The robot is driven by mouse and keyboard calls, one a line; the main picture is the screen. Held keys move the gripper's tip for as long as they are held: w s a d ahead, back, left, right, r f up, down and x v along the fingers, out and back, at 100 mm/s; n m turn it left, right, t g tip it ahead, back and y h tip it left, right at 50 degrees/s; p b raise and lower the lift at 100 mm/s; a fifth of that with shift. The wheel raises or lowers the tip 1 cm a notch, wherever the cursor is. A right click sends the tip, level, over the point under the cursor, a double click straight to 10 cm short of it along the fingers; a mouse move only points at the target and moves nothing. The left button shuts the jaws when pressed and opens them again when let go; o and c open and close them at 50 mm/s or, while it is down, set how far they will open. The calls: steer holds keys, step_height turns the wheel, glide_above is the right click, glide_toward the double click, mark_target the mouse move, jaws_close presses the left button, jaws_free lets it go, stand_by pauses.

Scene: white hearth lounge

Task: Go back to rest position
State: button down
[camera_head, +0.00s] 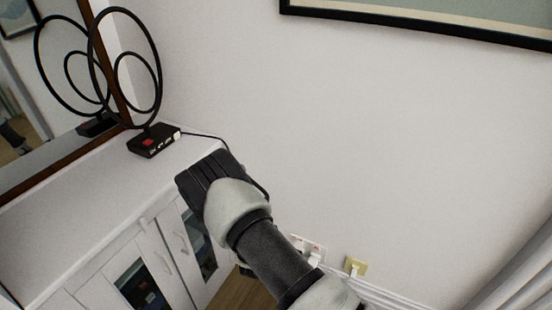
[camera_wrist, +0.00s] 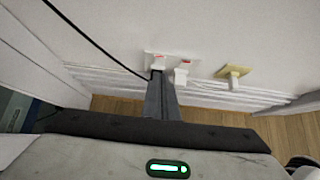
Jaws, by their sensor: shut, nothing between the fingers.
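My arm reaches in from the lower right of the head view, and its dark end (camera_head: 212,178) hangs by the right end of the white cabinet, near the wall. The fingers are hidden in that view. In the wrist view my gripper (camera_wrist: 159,78) shows as two grey fingers closed together, with nothing between them. Behind the fingertips, a double wall socket (camera_wrist: 158,57) with red switches is partly covered by them. I cannot tell whether the fingers touch it.
A black ringed lamp (camera_head: 155,140) stands on the white cabinet (camera_head: 75,225), before a wood-framed mirror. Its black cord (camera_wrist: 85,38) runs down toward the socket. A yellowish socket (camera_head: 355,266) is to the right. A framed picture (camera_head: 430,20) hangs above. The wall between is bare.

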steer(key=w+d+r+m+h, duration=0.1)
steer(key=w+d+r+m, duration=0.2)
steer(key=r, duration=0.6)
steer(key=d+r+m+h, duration=0.1)
steer(key=d+r+m, duration=0.1)
steer(key=r+m, duration=0.45)
steer(key=s+d+r+m+g+h, duration=0.1)
steer(key=s+d+r+m, duration=0.15)
steer(key=r, duration=0.55)
steer(key=s+d+r+m+g, duration=0.2)
steer(key=d+r+m, duration=0.15)
steer(key=r, duration=0.35)
steer(key=s+d+r+m+g+y, duration=0.1)
steer(key=s+r+m+y, duration=0.4)
steer(key=s+r+m, duration=0.85)
steer(key=s+a+r+t+y, duration=0.1)
steer(key=s+a+r, duration=0.15)
steer(key=s, duration=0.25)
steer(key=s+a+r+t+y, duration=0.1)
steer(key=s+a+r+y, duration=0.15)
steer(key=s, duration=0.35)
step_height(320, 180, up, 21)
steer(key=p, duration=2.1)
steer(key=shift+m+h, duration=0.35)
steer(key=shift+m, duration=0.05)
steer(key=shift+r, duration=0.1)
